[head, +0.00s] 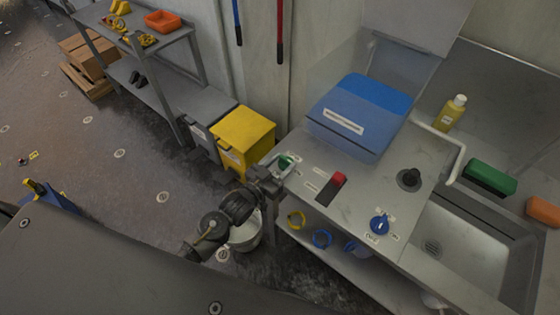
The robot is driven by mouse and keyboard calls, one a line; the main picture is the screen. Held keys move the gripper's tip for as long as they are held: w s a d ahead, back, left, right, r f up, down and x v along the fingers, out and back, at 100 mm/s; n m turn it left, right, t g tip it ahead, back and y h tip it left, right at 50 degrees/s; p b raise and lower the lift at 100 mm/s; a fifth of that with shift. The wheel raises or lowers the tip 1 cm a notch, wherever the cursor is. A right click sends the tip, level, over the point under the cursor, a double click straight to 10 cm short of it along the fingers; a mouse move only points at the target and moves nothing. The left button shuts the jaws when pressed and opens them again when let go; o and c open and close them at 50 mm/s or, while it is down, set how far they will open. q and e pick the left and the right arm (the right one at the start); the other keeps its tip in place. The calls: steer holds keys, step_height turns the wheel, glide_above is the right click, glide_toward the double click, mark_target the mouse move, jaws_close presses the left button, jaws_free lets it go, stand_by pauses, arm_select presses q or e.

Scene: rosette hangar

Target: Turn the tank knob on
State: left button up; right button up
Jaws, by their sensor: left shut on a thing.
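A green knob (286,160) sits at the left front corner of the metal sink counter, beside a small label. My left gripper (278,169) is at this knob, shut on it; the fingers partly hide it. A blue knob (379,224) stands on the counter's front right with small labels around it, apart from my gripper. A red switch (338,179) lies between the two knobs. The label texts are too small to tell which knob is the tank's. A blue lidded tank (362,111) is set at the back of the counter. My right gripper is not in view.
A sink basin (470,255) is at the right, with a yellow bottle (453,110) and a green block (490,177) behind it. A yellow bin (243,137) stands left of the counter. A bucket (246,236) is on the floor below my left arm.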

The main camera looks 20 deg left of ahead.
arm_select(q)
steer(key=shift+r, duration=0.1)
stand_by(0.4)
steer(key=o, duration=1)
steer(key=shift+s, duration=0.2)
steer(key=shift+b+v, duration=1.45)
steer(key=shift+v, duration=3.7)
